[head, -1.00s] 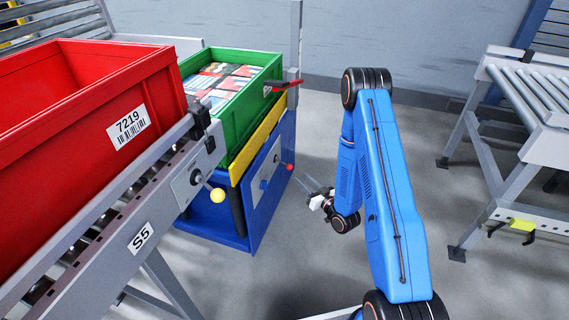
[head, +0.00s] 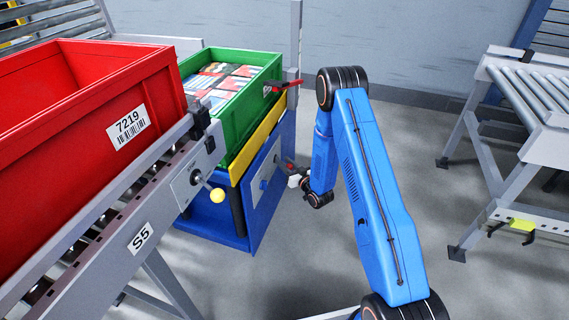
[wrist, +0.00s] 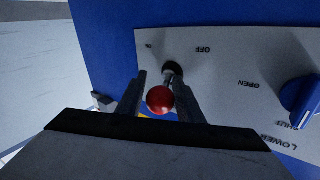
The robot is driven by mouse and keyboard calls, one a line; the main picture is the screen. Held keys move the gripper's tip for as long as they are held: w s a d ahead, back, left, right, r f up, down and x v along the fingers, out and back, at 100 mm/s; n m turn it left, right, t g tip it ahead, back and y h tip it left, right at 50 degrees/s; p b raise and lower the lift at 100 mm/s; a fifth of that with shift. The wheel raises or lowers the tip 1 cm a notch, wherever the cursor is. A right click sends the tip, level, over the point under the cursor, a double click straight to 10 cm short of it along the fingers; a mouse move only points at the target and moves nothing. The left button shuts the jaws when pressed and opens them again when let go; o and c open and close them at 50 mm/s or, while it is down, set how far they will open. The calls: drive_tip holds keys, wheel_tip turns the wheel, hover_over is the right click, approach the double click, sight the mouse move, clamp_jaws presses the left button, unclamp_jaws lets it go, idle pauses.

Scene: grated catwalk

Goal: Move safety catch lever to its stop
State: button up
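A lever with a red ball knob (wrist: 160,99) sticks out from a dark pivot on the grey panel (wrist: 215,75) of the blue stand. My gripper (wrist: 157,95) is open, with one finger on each side of the ball and its rod. The right finger looks very close to the rod; I cannot tell whether it touches. In the head view my gripper (head: 292,175) is at the panel and mostly covers the knob. The panel bears the words OFF and OPEN, upside down in the wrist view. No label naming a safety catch is readable.
A blue rotary knob (wrist: 300,101) sits on the same panel. A green crate (head: 237,118) with packs stands on top, with a red handle (head: 288,84) by the post. At left is a red crate (head: 75,120) and a yellow-ball lever (head: 217,195).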

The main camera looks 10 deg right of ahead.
drive_tip(key=shift+w, duration=0.1)
drive_tip(key=c, duration=0.7)
drive_tip(key=shift+c, duration=0.2)
drive_tip(key=shift+w+d+n+y, duration=0.15)
drive_tip(key=shift+d+n+y, duration=0.15)
drive_tip(key=shift+y, duration=0.1)
drive_tip(key=n+g+y, duration=0.2)
drive_tip(key=w+n+g+y, duration=0.1)
drive_tip(key=y, duration=0.1)
drive_tip(key=shift+w+d, duration=0.1)
drive_tip(key=shift+d, duration=0.3)
drive_tip(key=n+g+y, duration=0.1)
drive_tip(key=g, duration=0.1)
drive_tip(key=w+n+g+y, duration=0.1)
drive_tip(key=n+y, duration=0.1)
drive_tip(key=shift+w+d+g, duration=0.1)
drive_tip(key=shift+d+g, duration=0.05)
drive_tip(key=shift+g, duration=0.25)
drive_tip(key=shift+o, duration=0.3)
drive_tip(key=shift+w+n+g+y, duration=0.25)
drive_tip(key=shift+n+g+y, duration=0.25)
drive_tip(key=shift+n+g, duration=0.4)
drive_tip(key=shift+w+n+g+y, duration=0.2)
drive_tip(key=shift+n+g+y, duration=0.35)
drive_tip(key=shift+g, duration=0.55)
drive_tip(key=shift+r, duration=0.1)
